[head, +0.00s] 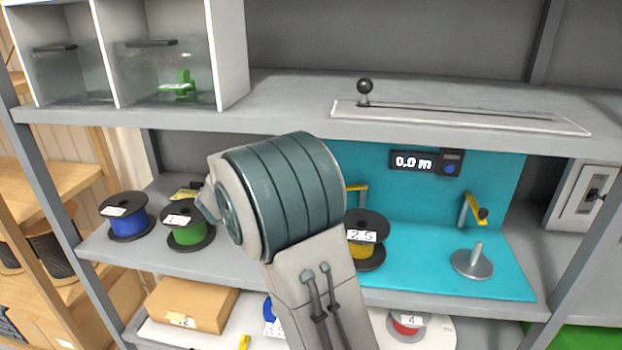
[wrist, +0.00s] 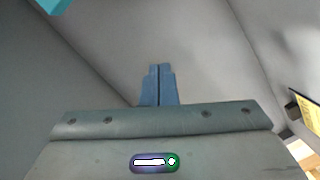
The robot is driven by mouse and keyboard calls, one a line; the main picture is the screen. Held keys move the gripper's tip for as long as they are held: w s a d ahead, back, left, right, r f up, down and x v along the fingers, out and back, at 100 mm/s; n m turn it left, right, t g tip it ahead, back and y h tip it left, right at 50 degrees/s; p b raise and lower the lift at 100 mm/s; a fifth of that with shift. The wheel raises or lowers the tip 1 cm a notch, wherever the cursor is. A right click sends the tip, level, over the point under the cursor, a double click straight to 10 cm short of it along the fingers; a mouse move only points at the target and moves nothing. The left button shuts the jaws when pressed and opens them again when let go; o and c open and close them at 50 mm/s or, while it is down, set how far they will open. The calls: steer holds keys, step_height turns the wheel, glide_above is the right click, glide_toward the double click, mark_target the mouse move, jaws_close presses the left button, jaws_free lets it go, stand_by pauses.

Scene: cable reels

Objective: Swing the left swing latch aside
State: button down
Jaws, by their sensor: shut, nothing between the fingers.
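The left swing latch (head: 357,187) is a yellow bar on a post at the teal back panel. My arm hides most of it in the head view, so its full pose cannot be told. It stands behind the yellow-wire reel (head: 365,252) labelled 2.5. A second yellow latch (head: 474,207) with a dark knob stands farther right. In the wrist view my gripper (wrist: 160,68) has its blue fingers together with nothing between them, in front of a plain grey surface. My own arm hides the fingers in the head view. The latch is not recognisable in the wrist view.
The teal mat (head: 500,275) holds an empty spindle (head: 472,262) at right. A blue reel (head: 126,218) and a green reel (head: 187,228) stand at left on the shelf. A display (head: 427,163) hangs above the mat. A grey shelf (head: 290,100) runs overhead.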

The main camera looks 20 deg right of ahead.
steer(key=s+d+f+g+h+p, duration=0.1)
steer(key=s+d+f+g+h, duration=0.1)
steer(key=d+g+h, duration=0.1)
steer(key=s+d+f+g+h+p, duration=0.1)
steer(key=s+d+g+h, duration=0.2)
steer(key=d, duration=0.5)
steer(key=shift+s+f+m+g, duration=0.25)
steer(key=shift+f+m+g, duration=0.1)
steer(key=shift+g, duration=0.55)
steer(key=shift+s+a+r+p, duration=0.1)
steer(key=shift+p, duration=0.2)
